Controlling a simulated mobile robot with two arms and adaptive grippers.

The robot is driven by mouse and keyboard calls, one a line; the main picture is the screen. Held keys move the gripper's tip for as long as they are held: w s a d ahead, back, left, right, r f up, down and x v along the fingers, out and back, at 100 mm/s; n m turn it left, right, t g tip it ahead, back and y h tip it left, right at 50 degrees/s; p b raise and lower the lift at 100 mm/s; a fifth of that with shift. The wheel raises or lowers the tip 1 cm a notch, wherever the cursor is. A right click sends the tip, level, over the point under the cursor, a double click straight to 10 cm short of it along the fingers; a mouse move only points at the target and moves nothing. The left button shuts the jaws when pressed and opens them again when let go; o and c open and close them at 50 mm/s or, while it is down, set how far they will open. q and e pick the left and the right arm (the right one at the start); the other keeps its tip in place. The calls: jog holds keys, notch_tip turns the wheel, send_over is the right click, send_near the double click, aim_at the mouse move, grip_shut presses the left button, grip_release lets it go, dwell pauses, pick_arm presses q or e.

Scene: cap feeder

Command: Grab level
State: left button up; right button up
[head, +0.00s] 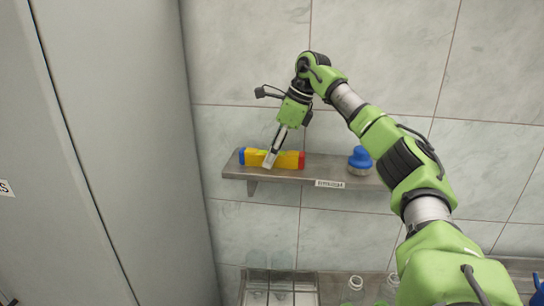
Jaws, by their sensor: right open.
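The level (289,160) is a yellow bar with a blue left end and a red right end. It lies along the left part of a wall shelf in the head view. My right gripper (269,162) points down at the level from above, its fingers in front of the bar's middle. The gripper is open. The fingers hide a strip of the level, and I cannot tell whether they touch it. My left gripper is not in view.
The grey shelf (336,172) also bears a blue-capped container (359,160) on the right and a label on its front edge. A tall grey cabinet (110,120) stands at left. Below are a clear-walled rack (280,296) and glass bottles (355,288).

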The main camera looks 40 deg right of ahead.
jog(key=shift+w, duration=0.15)
jog(key=shift+s, duration=0.2)
grip_shut()
jog(key=shift+w+r, duration=0.1)
jog(key=shift+w, duration=0.05)
